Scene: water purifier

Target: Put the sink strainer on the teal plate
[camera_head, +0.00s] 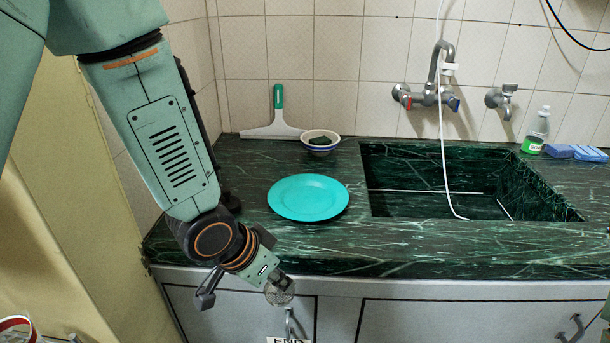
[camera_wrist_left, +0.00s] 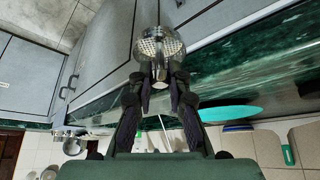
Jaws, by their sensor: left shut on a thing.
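The sink strainer (camera_head: 280,291) is a small silver perforated cup. My left gripper (camera_head: 272,277) is shut on it and holds it in front of the counter's front edge, before the grey cabinet doors. In the left wrist view the strainer (camera_wrist_left: 160,43) sits at the tips of the gripper's dark fingers (camera_wrist_left: 160,82). The round teal plate (camera_head: 308,197) lies flat and empty on the green marble counter, up and to the right of the gripper. The plate also shows edge-on in the left wrist view (camera_wrist_left: 230,113). My right gripper is not in view.
A bottle (camera_head: 537,130) and blue sponges (camera_head: 575,152) stand at the far right.

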